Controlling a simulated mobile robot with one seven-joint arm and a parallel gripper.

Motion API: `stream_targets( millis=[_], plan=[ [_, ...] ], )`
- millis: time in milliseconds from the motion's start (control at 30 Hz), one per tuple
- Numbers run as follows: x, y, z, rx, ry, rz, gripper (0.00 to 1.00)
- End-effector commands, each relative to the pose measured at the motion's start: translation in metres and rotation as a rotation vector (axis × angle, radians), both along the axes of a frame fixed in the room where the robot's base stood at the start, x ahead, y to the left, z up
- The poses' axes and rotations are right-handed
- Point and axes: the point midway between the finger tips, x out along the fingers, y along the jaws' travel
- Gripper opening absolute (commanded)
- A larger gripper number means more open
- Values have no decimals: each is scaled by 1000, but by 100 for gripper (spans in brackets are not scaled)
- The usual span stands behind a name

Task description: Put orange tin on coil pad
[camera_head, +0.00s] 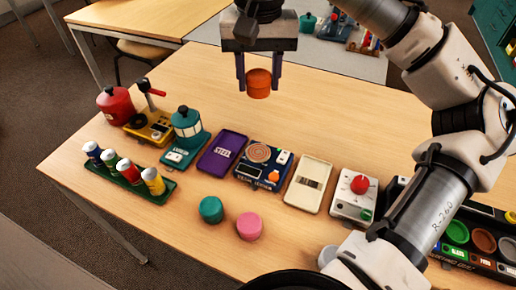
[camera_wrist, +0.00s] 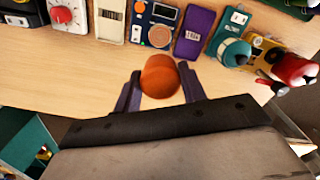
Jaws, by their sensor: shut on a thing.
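The orange tin (camera_head: 259,82) is a small round tin with a domed top. My gripper (camera_head: 259,88) is shut on it, one finger on each side, and holds it above the far part of the table. The wrist view also shows the tin (camera_wrist: 159,78) between the fingers. The coil pad (camera_head: 258,152) is a copper-coloured spiral on a dark blue device in the middle of the row. It lies nearer the robot than the held tin and apart from it. In the wrist view the coil (camera_wrist: 165,12) is at the top edge, uncovered.
A purple plate (camera_head: 222,151) and a cream plate (camera_head: 309,184) flank the device. A teal tin (camera_head: 211,210) and a pink tin (camera_head: 249,226) stand in front. A teal lantern (camera_head: 187,128) and a red pot (camera_head: 116,105) stand left. The table beneath my gripper is clear.

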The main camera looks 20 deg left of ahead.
Motion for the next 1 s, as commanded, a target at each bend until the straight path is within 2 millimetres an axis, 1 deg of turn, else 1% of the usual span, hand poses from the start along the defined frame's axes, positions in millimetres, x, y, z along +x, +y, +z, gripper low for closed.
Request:
stream_targets(
  millis=[33,100,300,400,500,667,900,1000],
  plan=[
    [-1,0,-19,1,6,4,17],
    [0,0,-38,0,4,3,17],
    [0,-1,-89,-1,2,1,17],
    [0,0,-108,-1,2,1,17],
    [0,0,-119,-1,0,2,17],
    [0,0,-128,-1,0,1,17],
    [0,0,-163,-1,2,2,17],
    [0,0,-166,0,0,2,17]
  ],
)
